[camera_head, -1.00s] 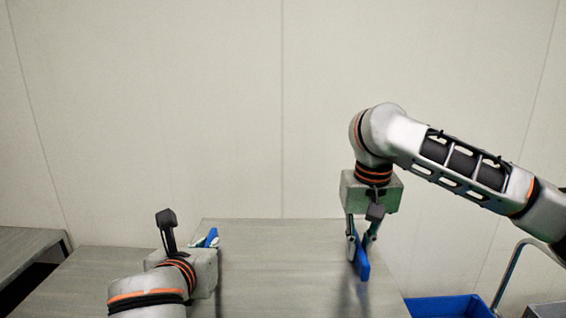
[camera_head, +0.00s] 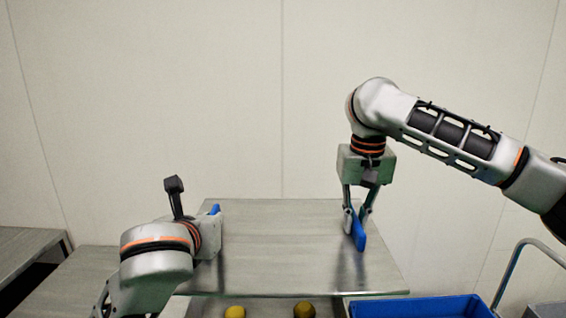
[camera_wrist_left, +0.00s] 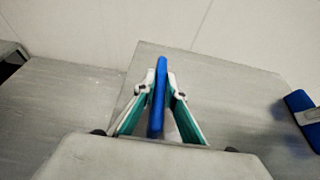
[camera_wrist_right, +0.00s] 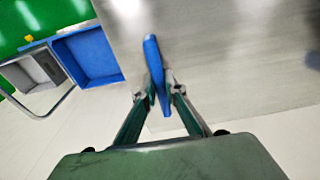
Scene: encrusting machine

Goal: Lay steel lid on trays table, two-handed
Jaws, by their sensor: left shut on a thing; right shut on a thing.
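The steel lid (camera_head: 285,250) is a flat grey sheet with two blue handles, held roughly level in the head view. My right gripper (camera_head: 355,215) is shut on the right blue handle (camera_head: 359,238), pointing down; this also shows in the right wrist view (camera_wrist_right: 157,75). My left gripper (camera_wrist_left: 160,88) is shut on the left blue handle (camera_wrist_left: 157,115) in the left wrist view. In the head view, that handle is mostly hidden behind my left gripper and wrist. A grey table surface (camera_head: 75,280) lies left of the lid; I cannot tell whether it is the trays table.
A yellow ball (camera_head: 235,312) and a darker ball (camera_head: 304,310) show below the lid's near edge. A blue crate (camera_head: 425,306) stands at the lower right beside a metal rail (camera_head: 512,268). Another grey table (camera_head: 28,248) is at the far left. A plain wall stands behind.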

